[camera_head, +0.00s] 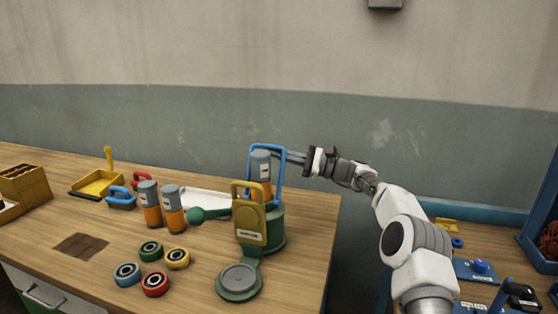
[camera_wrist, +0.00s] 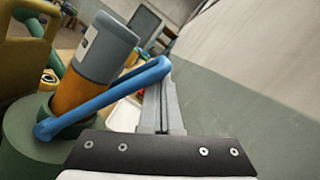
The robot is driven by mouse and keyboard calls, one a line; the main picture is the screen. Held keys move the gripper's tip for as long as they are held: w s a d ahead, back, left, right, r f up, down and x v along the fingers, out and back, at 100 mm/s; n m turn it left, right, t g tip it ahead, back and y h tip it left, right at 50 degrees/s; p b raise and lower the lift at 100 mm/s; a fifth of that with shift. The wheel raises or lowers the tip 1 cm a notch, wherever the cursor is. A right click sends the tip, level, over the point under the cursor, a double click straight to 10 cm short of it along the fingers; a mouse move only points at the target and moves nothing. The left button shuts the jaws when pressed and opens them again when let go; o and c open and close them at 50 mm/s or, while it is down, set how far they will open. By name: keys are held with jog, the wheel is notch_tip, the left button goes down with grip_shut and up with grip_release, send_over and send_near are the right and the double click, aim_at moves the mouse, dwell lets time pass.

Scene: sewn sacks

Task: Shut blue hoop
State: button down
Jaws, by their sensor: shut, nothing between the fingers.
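The blue hoop (camera_head: 282,165) stands raised around an orange and grey cylinder (camera_head: 261,168) on a green round base (camera_head: 272,232). In the wrist view the blue hoop (camera_wrist: 100,98) runs from the green base up past the cylinder (camera_wrist: 95,60). My gripper (camera_head: 290,155) is at the upper right of the hoop. Its fingers (camera_wrist: 165,100) are shut with nothing between them, and their tips lie close to the hoop's top bar. Whether they touch it I cannot tell. A yellow-handled plate (camera_head: 250,222) stands upright in front of the base.
A green and grey disc (camera_head: 239,281) lies in front of the base. Several coloured rings (camera_head: 155,283) lie to its left. Two orange and grey cylinders (camera_head: 174,209) stand behind them. A yellow tray (camera_head: 97,184) is at the back left. The wall is close behind the table.

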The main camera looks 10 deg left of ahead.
jog(key=shift+s+a+r+n+g+b, duration=0.15)
jog(key=shift+s+r+n+b, duration=0.15)
jog(key=shift+s+n, duration=0.3)
jog(key=shift+s+r+n+g+b, duration=0.15)
jog(key=shift+s+r+n+b, duration=0.15)
jog(key=shift+s+n, duration=0.3)
jog(key=shift+w, duration=0.1)
